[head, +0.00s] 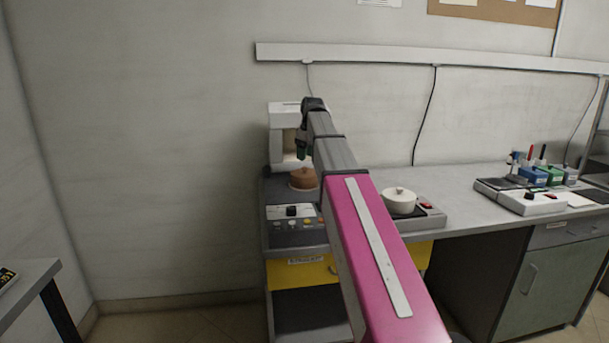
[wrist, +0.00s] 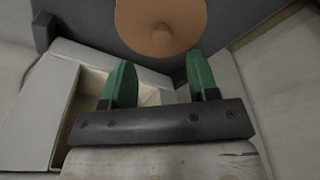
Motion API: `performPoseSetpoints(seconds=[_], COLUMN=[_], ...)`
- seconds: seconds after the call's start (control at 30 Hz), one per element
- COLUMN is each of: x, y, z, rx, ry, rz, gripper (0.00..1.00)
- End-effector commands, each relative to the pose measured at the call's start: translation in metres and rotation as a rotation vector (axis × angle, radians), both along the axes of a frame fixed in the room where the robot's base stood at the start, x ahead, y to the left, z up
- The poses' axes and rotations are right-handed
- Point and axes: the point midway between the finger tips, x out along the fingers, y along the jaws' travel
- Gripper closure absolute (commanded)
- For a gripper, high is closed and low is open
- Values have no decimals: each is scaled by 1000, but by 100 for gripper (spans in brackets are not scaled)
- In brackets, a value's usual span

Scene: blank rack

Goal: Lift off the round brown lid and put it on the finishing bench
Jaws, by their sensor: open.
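The round brown lid (head: 303,177) with a small knob sits on the dark counter unit, in front of the white machine, in the head view. What lies under it is hard to make out. In the wrist view the lid (wrist: 160,18) shows at the top, its knob facing me, cut off by the frame edge. My gripper (head: 303,152) is above the lid in the head view. Its green fingers (wrist: 160,80) are apart with nothing between them, and the lid lies beyond their tips. Which surface is the finishing bench I cannot tell.
A white machine (head: 282,130) stands close behind the lid. A white lidded pot (head: 399,200) sits on a grey appliance to the right. The long grey bench (head: 462,212) holds a light device (head: 520,200) and coloured boxes farther right. Another table (head: 28,278) edge shows lower left.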

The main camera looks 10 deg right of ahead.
Motion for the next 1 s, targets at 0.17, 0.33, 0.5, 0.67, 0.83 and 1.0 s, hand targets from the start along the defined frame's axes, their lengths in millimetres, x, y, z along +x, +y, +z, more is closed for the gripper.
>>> performPoseSetpoints(seconds=[0.17,0.33,0.5,0.67,0.83,1.0], x=[-1,-2,1,1,2,2], y=[1,2,5,5,5,5], z=[-11,-34,-53,-54,-54,-54], rx=[0,0,-1,0,0,0], ry=[-1,1,1,-1,-1,-1], rz=[0,0,0,0,0,0], gripper=[46,46,46,46,75,100])
